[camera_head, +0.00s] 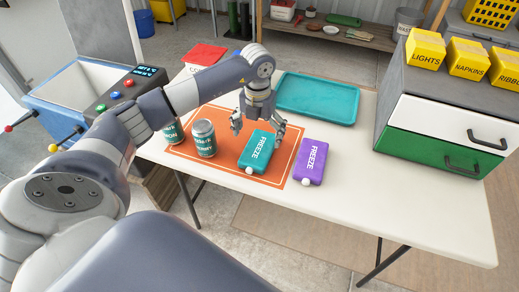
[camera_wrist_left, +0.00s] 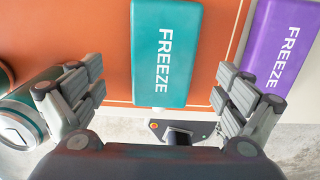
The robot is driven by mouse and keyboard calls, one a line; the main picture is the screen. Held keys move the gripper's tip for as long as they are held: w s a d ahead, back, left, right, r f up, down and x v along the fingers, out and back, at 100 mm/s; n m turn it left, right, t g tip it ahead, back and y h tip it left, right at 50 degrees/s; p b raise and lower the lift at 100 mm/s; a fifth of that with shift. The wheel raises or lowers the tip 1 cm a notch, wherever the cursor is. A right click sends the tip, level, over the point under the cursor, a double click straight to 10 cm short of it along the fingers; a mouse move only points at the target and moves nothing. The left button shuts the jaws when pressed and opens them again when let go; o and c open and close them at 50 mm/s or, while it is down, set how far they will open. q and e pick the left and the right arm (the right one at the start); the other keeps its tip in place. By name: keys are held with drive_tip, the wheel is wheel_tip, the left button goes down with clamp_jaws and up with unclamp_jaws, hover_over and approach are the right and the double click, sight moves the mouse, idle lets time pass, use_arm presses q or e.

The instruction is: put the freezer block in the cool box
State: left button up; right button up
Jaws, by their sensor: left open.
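A teal freezer block (camera_head: 257,148) marked FREEZE lies on the orange mat, near its right side. A purple block (camera_head: 310,160), also marked FREEZE, lies to its right, at the mat's edge. My left gripper (camera_head: 258,126) is open above the teal block, its fingers apart on either side. In the left wrist view the teal block (camera_wrist_left: 165,50) shows between and beyond the open fingers (camera_wrist_left: 160,82), and the purple block (camera_wrist_left: 280,45) is to the right. A red-topped box (camera_head: 205,55) with letters starting "CO" is partly hidden behind my left arm. My right gripper is out of view.
Two cans stand on the orange mat (camera_head: 222,168) left of the gripper; the nearer can (camera_head: 203,138) shows best. A teal tray (camera_head: 317,98) lies behind. A drawer cabinet (camera_head: 440,125) stands at the right. The white table's (camera_head: 400,200) front right is clear.

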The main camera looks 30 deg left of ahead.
sight(259, 147)
use_arm(q)
drive_tip(key=f+p, duration=0.1)
drive_tip(key=f, duration=0.4)
drive_tip(key=shift+d, duration=0.2)
drive_tip(key=c, duration=1.5)
drive_tip(key=shift+c, duration=0.4)
drive_tip(key=shift+r, duration=0.1)
